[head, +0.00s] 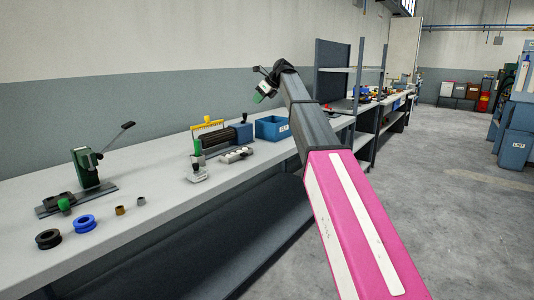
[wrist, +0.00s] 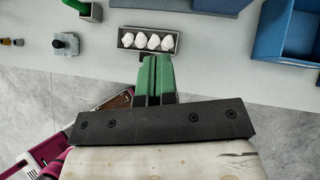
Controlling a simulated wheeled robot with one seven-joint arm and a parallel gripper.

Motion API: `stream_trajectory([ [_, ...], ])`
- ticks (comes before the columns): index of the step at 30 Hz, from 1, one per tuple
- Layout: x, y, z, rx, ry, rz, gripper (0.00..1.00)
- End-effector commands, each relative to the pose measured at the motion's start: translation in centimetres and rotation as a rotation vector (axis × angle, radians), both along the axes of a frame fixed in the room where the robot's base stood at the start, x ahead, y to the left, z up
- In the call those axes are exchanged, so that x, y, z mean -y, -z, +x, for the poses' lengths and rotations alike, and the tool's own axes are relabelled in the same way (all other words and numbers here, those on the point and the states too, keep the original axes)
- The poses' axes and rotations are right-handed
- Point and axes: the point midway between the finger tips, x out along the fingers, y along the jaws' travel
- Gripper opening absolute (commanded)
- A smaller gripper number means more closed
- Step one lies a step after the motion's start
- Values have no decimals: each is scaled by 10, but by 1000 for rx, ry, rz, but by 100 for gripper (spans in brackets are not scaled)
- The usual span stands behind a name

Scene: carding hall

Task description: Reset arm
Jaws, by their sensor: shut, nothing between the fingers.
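My arm reaches from the lower right of the head view out toward the bench. My gripper (head: 258,97) is at its end, raised above the bench and in front of the wall. In the wrist view the two green fingers of my gripper (wrist: 155,78) lie together, shut, with nothing between them. Past the fingertips in that view is a small tray (wrist: 126,43) with several white lumps. The gripper appears apart from the tray.
The long bench (head: 180,225) carries a green lever press (head: 85,168), a blue ring (head: 84,222), a black ring (head: 48,239) and a blue bin (head: 272,128). A shelf frame (head: 318,75) stands behind my arm. Open concrete floor (head: 455,200) lies to the right.

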Motion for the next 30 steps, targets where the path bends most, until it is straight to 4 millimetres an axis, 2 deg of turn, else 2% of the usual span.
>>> stream_trajectory([
  [11, 18, 62, -12, 66, -82, -83, 0],
  [17, 34, 113, -26, 120, -164, -157, 0],
  [20, 45, 147, -37, 155, -224, -208, 0],
  [23, 60, 192, -54, 197, -310, -275, 0],
  [30, 103, 307, -111, 301, -585, -455, 0],
])
